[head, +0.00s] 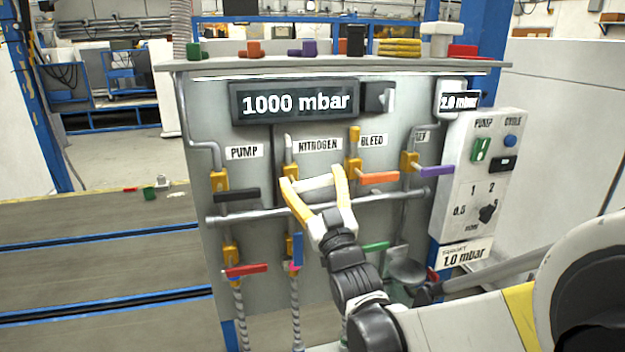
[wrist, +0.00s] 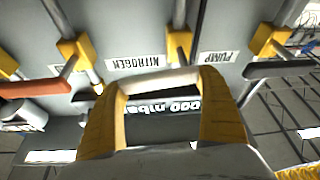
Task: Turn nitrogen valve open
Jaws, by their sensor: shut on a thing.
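The nitrogen valve has a yellow body (head: 291,172) just left of the NITROGEN label (head: 318,145). Its cream handle (head: 318,183) lies nearly level, reaching right from the body. My gripper (head: 313,177) has yellow fingers and is shut on this handle, one finger near each end. In the wrist view, which is upside down, the handle (wrist: 160,80) spans between the fingers, and the valve body (wrist: 178,45) sits above it, against the panel. My fingers hide the handle's ends.
The black pump handle (head: 237,195) is left, the orange bleed handle (head: 379,178) close right, and a purple handle (head: 436,171) farther right. A grey pipe (head: 245,214) crosses below. Red (head: 246,271), blue (head: 298,249) and green (head: 376,246) handles sit lower. The display (head: 295,102) reads 1000 mbar.

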